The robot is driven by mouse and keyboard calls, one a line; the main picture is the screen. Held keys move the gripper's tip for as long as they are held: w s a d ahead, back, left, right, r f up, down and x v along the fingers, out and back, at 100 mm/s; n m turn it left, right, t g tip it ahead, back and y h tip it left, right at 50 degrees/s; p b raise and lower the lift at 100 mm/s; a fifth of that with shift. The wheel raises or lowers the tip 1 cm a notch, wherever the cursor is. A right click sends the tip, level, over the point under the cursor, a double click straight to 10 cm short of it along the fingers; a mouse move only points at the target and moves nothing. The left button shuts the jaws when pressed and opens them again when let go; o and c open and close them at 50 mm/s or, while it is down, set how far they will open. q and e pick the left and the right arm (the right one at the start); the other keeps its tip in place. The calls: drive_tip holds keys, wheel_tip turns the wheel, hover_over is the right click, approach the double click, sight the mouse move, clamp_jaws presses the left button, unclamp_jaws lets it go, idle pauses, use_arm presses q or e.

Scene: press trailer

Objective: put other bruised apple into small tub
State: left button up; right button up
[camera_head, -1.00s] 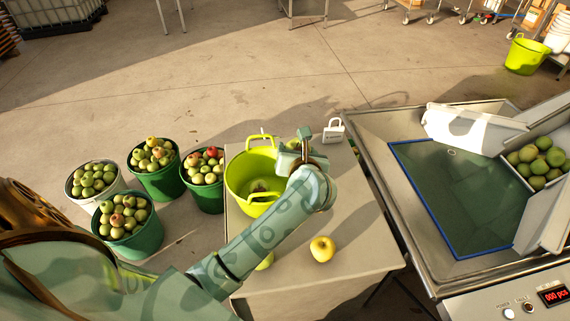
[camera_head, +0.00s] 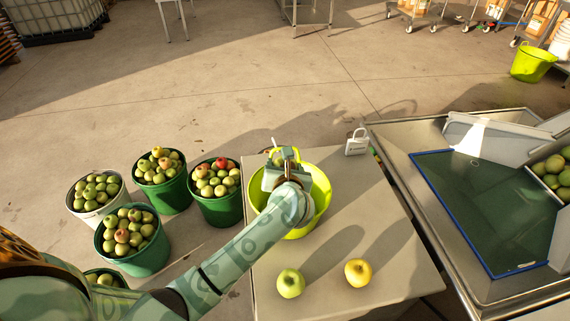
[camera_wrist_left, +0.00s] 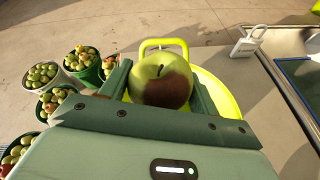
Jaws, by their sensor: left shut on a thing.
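The small tub (camera_head: 322,190) is yellow-green and stands on the grey table; its rim also shows in the left wrist view (camera_wrist_left: 226,98). My left gripper (camera_head: 283,160) is over the tub. In the left wrist view my left gripper (camera_wrist_left: 160,88) is shut on a green apple with a large brown bruise (camera_wrist_left: 165,88), held above the tub. The arm and gripper hide much of the tub's inside. A green apple (camera_head: 291,283) and a yellow apple (camera_head: 357,272) lie on the table in front of the tub. My right gripper is not in view.
Several buckets full of apples, such as a green one (camera_head: 218,208), stand on the floor left of the table (camera_head: 330,240). A small white tag-like object (camera_head: 357,143) stands at the table's back right. A metal trough with a green bed (camera_head: 480,200) is at right.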

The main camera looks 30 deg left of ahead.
use_arm(q)
drive_tip(key=o, duration=1.2)
drive_tip(key=shift+c, duration=0.2)
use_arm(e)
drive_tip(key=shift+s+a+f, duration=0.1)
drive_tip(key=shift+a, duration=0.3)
use_arm(q)
drive_tip(key=shift+d+f, duration=0.1)
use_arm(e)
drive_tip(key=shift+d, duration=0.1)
use_arm(q)
drive_tip(key=shift+s+d, duration=0.15)
drive_tip(key=shift+s, duration=0.15)
drive_tip(key=p+v, duration=0.2)
drive_tip(key=v, duration=1.3)
drive_tip(key=shift+s+d+r, duration=0.15)
drive_tip(key=shift+s+r, duration=0.05)
drive_tip(key=shift+s, duration=0.05)
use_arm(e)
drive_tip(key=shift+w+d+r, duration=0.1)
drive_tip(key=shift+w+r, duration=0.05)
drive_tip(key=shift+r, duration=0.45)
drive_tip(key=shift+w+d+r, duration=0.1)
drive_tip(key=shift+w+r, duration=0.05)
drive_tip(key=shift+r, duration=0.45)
